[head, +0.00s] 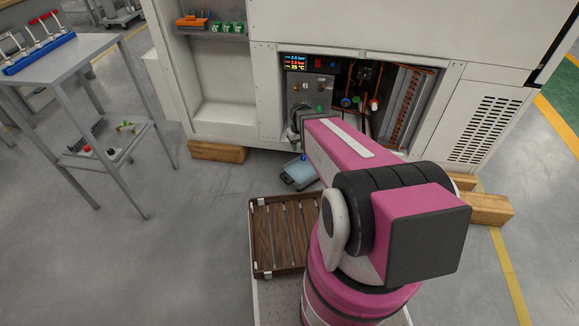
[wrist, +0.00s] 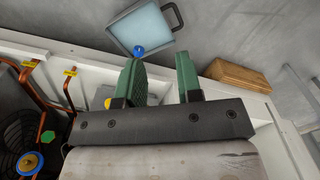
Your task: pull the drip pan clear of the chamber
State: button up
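The drip pan (head: 300,175) is a shallow grey pan with a pale blue inside. It lies low at the foot of the white chamber (head: 215,125), just in front of its open bay, partly hidden by my arm in the head view. The wrist view shows the pan (wrist: 150,28) beyond my fingertips, with a dark handle (wrist: 179,17) on one side and a blue round fitting (wrist: 139,51) at its near edge. My gripper (wrist: 160,60) has two green fingers, spread apart with nothing between them. It is apart from the pan. My arm hides the gripper in the head view.
Wooden blocks (head: 217,152) support the chamber. The open bay holds copper pipes (wrist: 45,120), valves and a fan. A slatted wooden tray (head: 257,235) lies in front of the pan, beside my arm. A metal table (head: 72,62) stands left. Floor between table and tray is clear.

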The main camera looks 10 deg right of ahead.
jog(key=w+a+f+n, duration=0.1)
jog(key=w+f, duration=0.3)
jog(key=f, duration=0.2)
jog(key=w+f+n, duration=0.1)
jog(key=w+f, duration=0.2)
jog(key=f, duration=0.3)
jog(key=n, duration=0.1)
send_over(290, 178)
jog(key=f, duration=1.2)
jog(key=shift+w+f, duration=0.25)
jog(key=shift+f, duration=0.35)
notch_tip(290, 178, down, 11)
jog(key=shift+r, duration=0.1)
grip_shut()
